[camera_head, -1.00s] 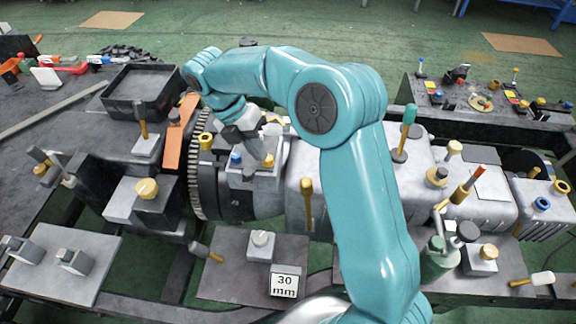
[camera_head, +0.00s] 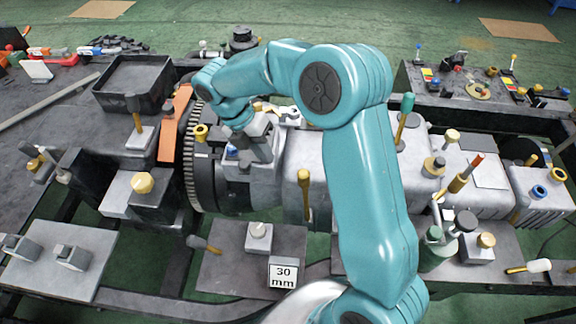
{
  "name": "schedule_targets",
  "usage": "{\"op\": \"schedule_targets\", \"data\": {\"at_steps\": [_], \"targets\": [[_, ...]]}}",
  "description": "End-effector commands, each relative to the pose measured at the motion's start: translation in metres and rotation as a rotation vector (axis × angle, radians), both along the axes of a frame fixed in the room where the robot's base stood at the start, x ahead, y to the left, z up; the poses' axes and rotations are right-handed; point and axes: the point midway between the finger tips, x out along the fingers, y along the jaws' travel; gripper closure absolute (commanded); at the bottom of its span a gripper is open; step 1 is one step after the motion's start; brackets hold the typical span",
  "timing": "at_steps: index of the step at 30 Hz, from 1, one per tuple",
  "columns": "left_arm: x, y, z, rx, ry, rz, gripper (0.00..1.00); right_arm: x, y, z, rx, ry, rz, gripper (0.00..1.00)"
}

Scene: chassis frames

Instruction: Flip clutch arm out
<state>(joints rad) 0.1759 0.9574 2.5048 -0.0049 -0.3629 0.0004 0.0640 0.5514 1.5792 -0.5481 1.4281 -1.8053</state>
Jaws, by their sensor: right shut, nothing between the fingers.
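My right arm reaches over the middle of the chassis. Its right gripper (camera_head: 262,152) is shut and empty, pointing down at the grey clutch housing block (camera_head: 237,171). A small blue-marked knob (camera_head: 232,150) shows on the block, just left of the fingers. The gripper hides part of the block's top, and I cannot tell whether the fingers touch it. I cannot make out the clutch arm for certain. A large toothed ring (camera_head: 190,160) stands left of the block. My left gripper is not in view.
A yellow-handled lever (camera_head: 304,190) stands right of the block, and a green-topped lever (camera_head: 405,112) rises beyond my arm. An orange strip (camera_head: 173,125) stands left of the ring.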

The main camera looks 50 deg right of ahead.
Motion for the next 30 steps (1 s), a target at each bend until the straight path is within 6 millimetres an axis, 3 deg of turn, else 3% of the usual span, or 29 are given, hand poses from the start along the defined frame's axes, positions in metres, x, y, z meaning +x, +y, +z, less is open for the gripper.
{"op": "schedule_targets", "data": {"at_steps": [6,15,30], "targets": [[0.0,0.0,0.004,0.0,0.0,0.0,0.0,-0.017,-0.01,-0.042,0.001,0.006,0.0,1.0],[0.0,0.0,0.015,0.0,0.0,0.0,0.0,-0.047,-0.027,-0.038,-0.001,-0.001,-0.001,1.0],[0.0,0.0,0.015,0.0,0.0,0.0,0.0,-0.05,-0.029,-0.038,0.0,-0.002,-0.001,1.0]]}}
